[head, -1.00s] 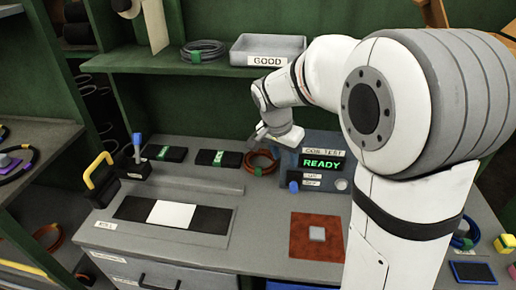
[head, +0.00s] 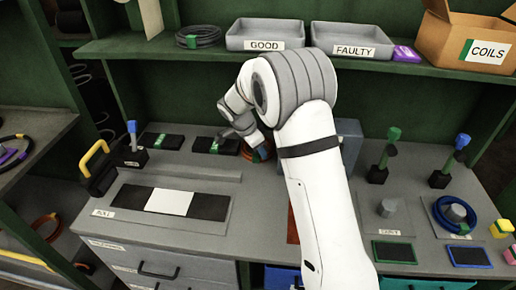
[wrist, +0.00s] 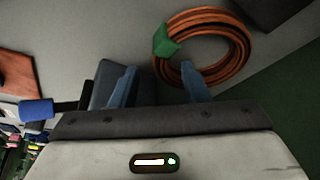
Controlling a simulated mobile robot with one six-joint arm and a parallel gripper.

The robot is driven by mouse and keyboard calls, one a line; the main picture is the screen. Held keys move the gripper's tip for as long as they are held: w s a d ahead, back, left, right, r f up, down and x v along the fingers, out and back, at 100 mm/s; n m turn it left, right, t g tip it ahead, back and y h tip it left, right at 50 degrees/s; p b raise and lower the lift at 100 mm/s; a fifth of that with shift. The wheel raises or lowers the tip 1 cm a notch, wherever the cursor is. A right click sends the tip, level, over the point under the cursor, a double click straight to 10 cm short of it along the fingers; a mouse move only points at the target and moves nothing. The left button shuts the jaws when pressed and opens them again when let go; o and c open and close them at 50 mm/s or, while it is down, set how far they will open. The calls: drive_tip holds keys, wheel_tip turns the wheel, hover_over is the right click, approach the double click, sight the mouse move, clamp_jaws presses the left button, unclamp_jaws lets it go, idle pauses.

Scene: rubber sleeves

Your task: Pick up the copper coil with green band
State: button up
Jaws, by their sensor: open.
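The copper coil with the green band (wrist: 235,70) lies flat on the grey worktop in the wrist view. Its green band (wrist: 166,40) faces the picture's left, ahead of the gap between my fingers. In the head view only an orange sliver of the coil (head: 246,151) shows beside my gripper (head: 232,141), and my arm hides the rest. My gripper (wrist: 157,86) is open and empty. Its right fingertip overlaps the coil's near left rim and opening in the wrist view; I cannot tell whether it touches.
Black pads with green bands (head: 161,141) lie left of my gripper. A yellow-handled tool (head: 95,160) stands farther left. Grey trays marked GOOD (head: 264,36) and FAULTY (head: 350,41) sit on the shelf above. A blue coil (head: 455,212) rings a post at right.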

drive_tip(key=shift+x, duration=1.95)
drive_tip(key=shift+d, duration=0.15)
drive_tip(key=shift+c, duration=0.4)
drive_tip(key=shift+s, duration=0.1)
clamp_jaws()
drive_tip(key=shift+r, duration=0.1)
